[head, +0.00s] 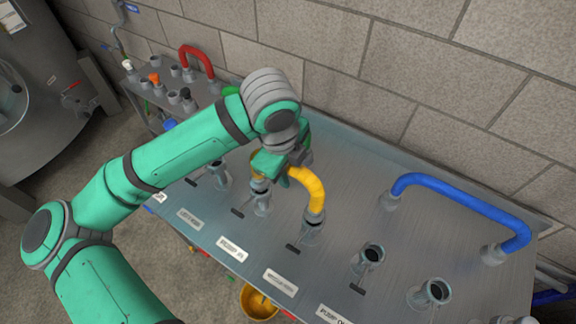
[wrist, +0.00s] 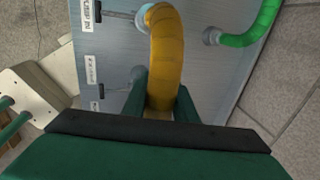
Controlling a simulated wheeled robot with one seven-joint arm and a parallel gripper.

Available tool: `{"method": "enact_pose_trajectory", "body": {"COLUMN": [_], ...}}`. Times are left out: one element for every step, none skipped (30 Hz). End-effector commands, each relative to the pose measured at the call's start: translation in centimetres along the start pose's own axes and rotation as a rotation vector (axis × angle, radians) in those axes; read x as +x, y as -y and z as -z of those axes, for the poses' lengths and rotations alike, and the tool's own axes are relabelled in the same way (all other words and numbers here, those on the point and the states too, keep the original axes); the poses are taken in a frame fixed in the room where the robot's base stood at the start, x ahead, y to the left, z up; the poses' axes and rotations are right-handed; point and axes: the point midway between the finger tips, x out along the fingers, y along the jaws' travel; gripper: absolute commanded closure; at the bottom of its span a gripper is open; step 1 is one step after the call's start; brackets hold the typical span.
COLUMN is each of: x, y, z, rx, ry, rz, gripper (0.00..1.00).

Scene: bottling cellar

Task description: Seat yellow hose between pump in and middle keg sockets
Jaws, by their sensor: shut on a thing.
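The yellow hose (head: 311,188) is an arch standing over the metal panel, with its ends at two neighbouring sockets. I cannot tell how deep either end sits. My gripper (head: 284,163) is shut on the hose near its left end. In the wrist view the yellow hose (wrist: 166,55) runs up from between the fingers of my gripper (wrist: 163,108), which hide its near end.
A blue hose (head: 460,205) arches along the panel's back right. A green hose (wrist: 250,30) lies behind the yellow one. Empty sockets stand to the left (head: 218,172) and right (head: 370,257). A brick wall backs the panel. A red hose (head: 197,60) is on a far rack.

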Motion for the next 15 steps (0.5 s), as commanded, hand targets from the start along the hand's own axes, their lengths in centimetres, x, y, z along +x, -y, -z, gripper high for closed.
{"method": "enact_pose_trajectory", "body": {"x": [0.3, 0.4, 0.6, 0.8, 1.0, 1.2, 1.3, 1.4, 1.6, 1.7, 1.8, 2.0, 2.0, 2.1, 2.2], "y": [0.0, -0.1, -0.1, -0.1, -0.2, -0.2, -0.2, -0.3, -0.3, -0.3, -0.3, -0.4, -0.4, -0.4, -0.4], "z": [0.0, 0.0, 0.0, 0.0, 0.0, 0.0, 0.0, 0.0, 0.0, 0.0, 0.0, 0.0, 0.0, 0.0, 0.0], "rx": [0.0, -0.001, -0.001, -0.001, -0.001, -0.001, -0.001, -0.001, -0.001, -0.001, -0.001, -0.001, -0.001, 0.0, 0.0], "ry": [0.0, 0.001, 0.001, 0.0, 0.0, 0.0, 0.0, 0.0, 0.0, 0.0, 0.001, 0.001, 0.001, 0.001, 0.001], "rz": [0.001, 0.002, 0.002, 0.001, 0.001, 0.001, 0.001, 0.001, 0.001, 0.001, 0.001, 0.001, 0.001, 0.001, 0.001], "gripper": [0.97, 0.97, 0.97, 0.97, 0.97, 0.97, 0.97, 0.97, 0.97, 0.97, 0.97, 0.97, 0.97, 0.97, 0.97]}}
